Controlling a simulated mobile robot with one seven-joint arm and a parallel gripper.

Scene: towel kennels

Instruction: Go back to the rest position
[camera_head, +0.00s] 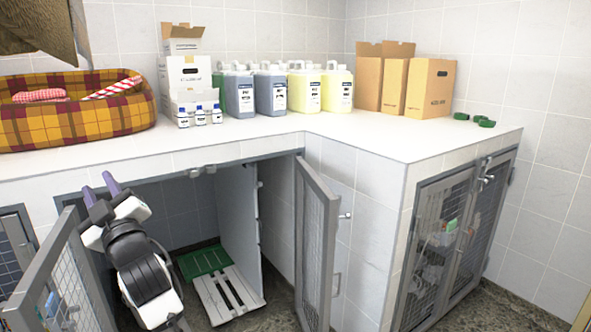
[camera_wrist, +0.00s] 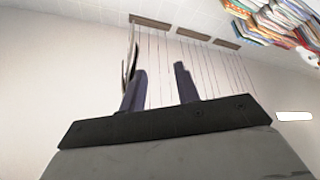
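My gripper (camera_head: 99,188) shows at the left of the head view, pointing up in front of the open kennel under the counter. Its two purple-grey fingers stand apart with nothing between them. In the wrist view the gripper (camera_wrist: 160,84) is also open and empty, facing a pale wall and ceiling. My white and black arm rises between the two open kennel doors and hides part of the left door and the opening.
Open mesh doors, left (camera_head: 68,280) and right (camera_head: 316,240), flank the kennel holding a green and white slatted floor (camera_head: 226,290). The white counter (camera_head: 330,128) carries a plaid pet bed (camera_head: 75,120), jugs (camera_head: 305,90) and cardboard boxes (camera_head: 430,88). Right kennel doors (camera_head: 450,235) are shut.

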